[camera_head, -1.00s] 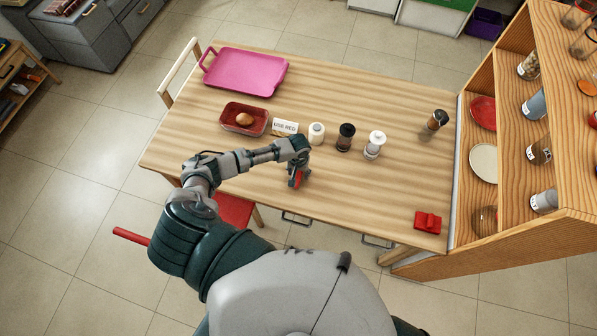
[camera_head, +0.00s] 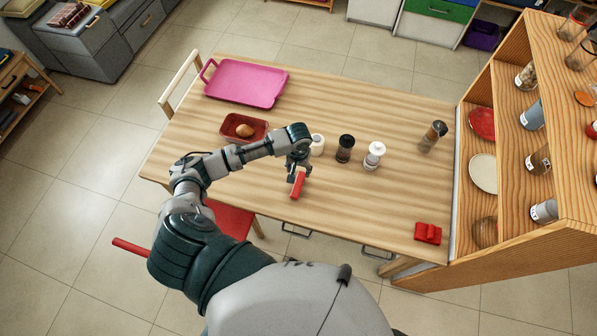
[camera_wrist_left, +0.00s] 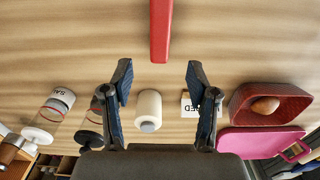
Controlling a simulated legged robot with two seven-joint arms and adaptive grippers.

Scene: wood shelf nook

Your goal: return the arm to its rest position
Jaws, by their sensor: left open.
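My left arm reaches over the wooden table (camera_head: 350,205) from the left of the head view, bent at the elbow. My left gripper (camera_head: 298,172) is above the table near its front edge. In the left wrist view my left gripper (camera_wrist_left: 158,78) has its two dark fingers spread wide with nothing between them. A red bar (camera_head: 297,187) lies on the table just beyond the fingertips; it also shows in the left wrist view (camera_wrist_left: 160,30), apart from both fingers. My right gripper is out of view.
A pink tray (camera_head: 245,84) is farther back. A wooden shelf (camera_head: 510,120) bounds the right side.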

